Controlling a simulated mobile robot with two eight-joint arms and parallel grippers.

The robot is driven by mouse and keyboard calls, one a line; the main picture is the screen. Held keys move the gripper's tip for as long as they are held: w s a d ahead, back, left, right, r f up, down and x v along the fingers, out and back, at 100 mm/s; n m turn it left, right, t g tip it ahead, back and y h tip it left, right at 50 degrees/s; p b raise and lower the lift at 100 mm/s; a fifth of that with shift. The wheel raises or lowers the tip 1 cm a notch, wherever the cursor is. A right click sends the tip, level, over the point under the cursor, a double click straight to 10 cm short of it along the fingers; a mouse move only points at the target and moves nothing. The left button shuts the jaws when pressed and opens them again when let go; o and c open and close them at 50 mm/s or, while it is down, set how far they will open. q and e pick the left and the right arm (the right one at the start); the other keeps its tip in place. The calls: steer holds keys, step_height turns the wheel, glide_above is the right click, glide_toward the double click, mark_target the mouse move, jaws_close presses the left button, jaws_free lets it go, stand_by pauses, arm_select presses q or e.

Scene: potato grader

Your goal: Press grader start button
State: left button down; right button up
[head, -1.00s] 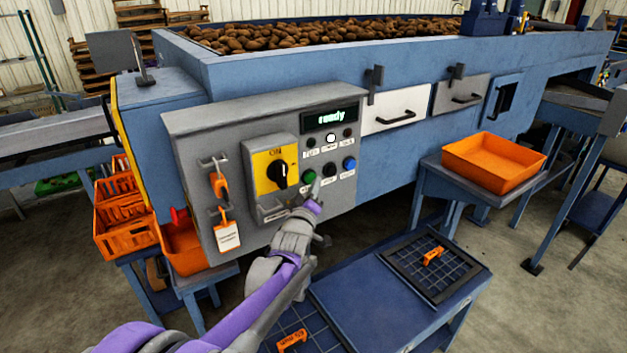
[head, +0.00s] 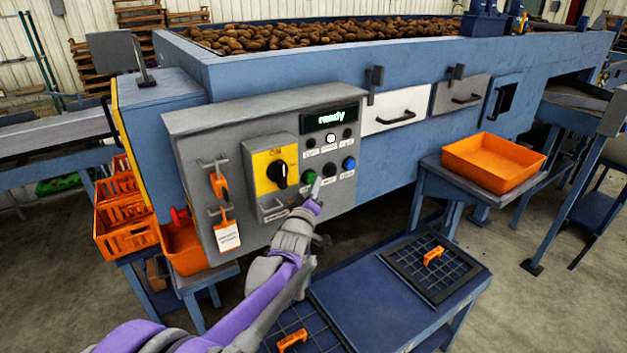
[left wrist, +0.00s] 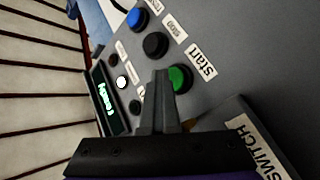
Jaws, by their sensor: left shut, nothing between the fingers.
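The green start button (head: 309,177) sits on the grey control panel (head: 206,118), right of the yellow switch plate with its black rotary knob (head: 278,174). In the left wrist view the green button (left wrist: 180,79) is beside its "start" label (left wrist: 202,64). My left gripper (head: 316,186) is shut and empty, its fingertips just right of the green button in the head view. In the left wrist view the shut fingertips (left wrist: 160,76) overlap the button's edge; I cannot tell whether they touch it. The display (head: 331,117) reads "ready". My right gripper is not in view.
A black button (head: 329,171) and a blue button (head: 349,163) are close to the green one. An orange padlock with a white tag (head: 228,236) hangs on the panel. A blue table (head: 365,309) stands below; an orange tray (head: 494,162) is at right.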

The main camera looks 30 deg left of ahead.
arm_select(q)
steer(key=shift+a+r, duration=0.15)
steer(key=shift+a, duration=0.2)
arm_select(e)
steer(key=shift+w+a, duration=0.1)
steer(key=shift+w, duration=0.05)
arm_select(q)
steer(key=shift+s+d+f, duration=0.1)
steer(key=shift+s+d, duration=0.35)
steer(key=shift+d, duration=0.25)
steer(key=shift+s+d+f, duration=0.1)
steer(key=shift+s+d, duration=0.3)
steer(key=shift+d, duration=0.3)
steer(key=shift+s+d+f, duration=0.1)
steer(key=shift+s+d, duration=0.35)
steer(key=shift+d, duration=0.25)
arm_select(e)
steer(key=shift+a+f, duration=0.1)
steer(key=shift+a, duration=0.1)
arm_select(q)
steer(key=shift+d, duration=0.1)
